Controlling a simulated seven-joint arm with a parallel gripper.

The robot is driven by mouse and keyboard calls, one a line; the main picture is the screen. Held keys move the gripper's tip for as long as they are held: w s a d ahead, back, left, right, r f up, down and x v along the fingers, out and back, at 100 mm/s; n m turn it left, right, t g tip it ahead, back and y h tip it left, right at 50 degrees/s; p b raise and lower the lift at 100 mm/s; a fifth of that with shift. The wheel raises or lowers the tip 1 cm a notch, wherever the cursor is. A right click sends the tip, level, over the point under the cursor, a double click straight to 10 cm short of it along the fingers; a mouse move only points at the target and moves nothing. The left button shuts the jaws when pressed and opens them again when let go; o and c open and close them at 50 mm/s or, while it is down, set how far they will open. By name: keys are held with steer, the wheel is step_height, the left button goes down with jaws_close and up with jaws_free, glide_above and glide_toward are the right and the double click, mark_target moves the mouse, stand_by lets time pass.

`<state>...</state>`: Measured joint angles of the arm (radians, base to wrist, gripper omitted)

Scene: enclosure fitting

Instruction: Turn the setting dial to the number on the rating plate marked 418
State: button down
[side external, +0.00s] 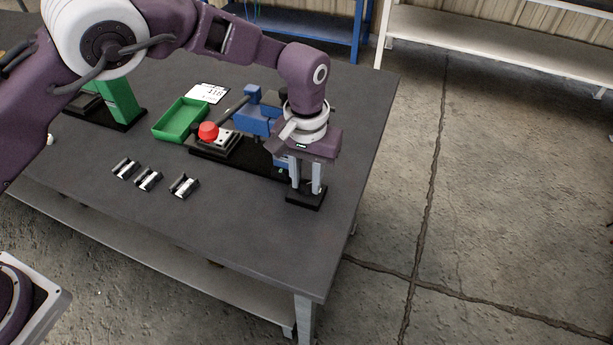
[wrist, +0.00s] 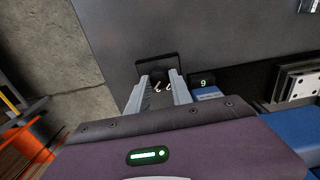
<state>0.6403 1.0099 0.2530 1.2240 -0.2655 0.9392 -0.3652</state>
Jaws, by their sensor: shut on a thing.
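The setting dial (wrist: 161,77) is a small dark knob with white marks in a black housing near the table's edge. Its black base (side external: 304,201) shows under my gripper in the side view. My gripper (side external: 306,187) points down and is shut on the dial; both fingers flank it in the wrist view (wrist: 160,88). The fingers hide much of the dial, and its pointer position is unclear. A small display (wrist: 203,82) beside the dial reads a green 9. The white rating plate (side external: 208,93) marked 418 lies at the back of the table; its smaller print is unreadable.
A green tray (side external: 180,121) and a blue clamp-like fixture (side external: 257,120) stand left of my gripper. A red knob (side external: 208,131) rises from a black block. Several small black-and-silver parts (side external: 148,179) lie in front. The table's right edge is close to the dial.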

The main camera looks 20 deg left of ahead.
mark_target(306, 184)
stand_by(0.3)
steer(key=c, duration=1.1)
jaws_free()
steer(key=shift+c, duration=0.2)
step_height(306, 184, up, 7)
steer(key=shift+r, duration=0.1)
